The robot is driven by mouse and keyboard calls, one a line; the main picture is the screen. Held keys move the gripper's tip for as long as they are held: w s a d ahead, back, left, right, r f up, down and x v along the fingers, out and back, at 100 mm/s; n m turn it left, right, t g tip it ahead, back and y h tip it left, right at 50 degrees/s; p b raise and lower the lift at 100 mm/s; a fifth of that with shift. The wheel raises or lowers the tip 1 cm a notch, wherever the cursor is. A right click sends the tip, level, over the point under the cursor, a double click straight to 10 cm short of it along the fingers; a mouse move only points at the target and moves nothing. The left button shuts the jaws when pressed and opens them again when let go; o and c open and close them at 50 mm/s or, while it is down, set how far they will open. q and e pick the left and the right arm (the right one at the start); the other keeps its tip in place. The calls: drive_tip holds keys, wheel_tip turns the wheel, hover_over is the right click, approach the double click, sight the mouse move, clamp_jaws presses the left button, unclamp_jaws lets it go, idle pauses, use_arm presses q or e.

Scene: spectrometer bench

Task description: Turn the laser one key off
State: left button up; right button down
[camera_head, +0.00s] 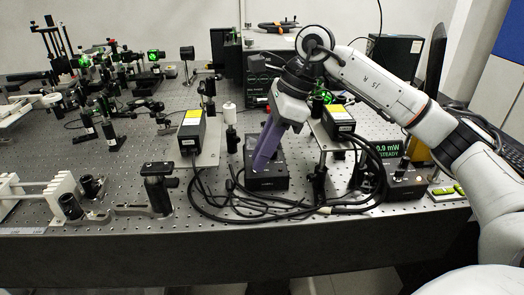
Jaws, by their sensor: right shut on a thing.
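My right arm reaches in from the right. My right gripper (262,166) points down with its purple fingers over a small black control box (268,185) on the optical table. The fingers are shut at the top of this box, on a small thing that they hide, which seems to be the laser one key. The key's angle cannot be made out. My left gripper is not in view.
Two black laser heads with yellow labels, one left (192,131) and one right (339,120), stand beside my gripper on raised mounts. Black cables (240,207) loop in front of the box. A power meter (382,149) reads "0.9 mW STEADY". Optics crowd the left.

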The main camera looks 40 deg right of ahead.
idle(0.4)
drive_tip(key=c, duration=1.6)
unclamp_jaws()
drive_tip(key=shift+c, duration=0.2)
drive_tip(key=v, duration=1)
drive_tip(key=shift+r+p, duration=0.2)
drive_tip(key=shift+p, duration=0.1)
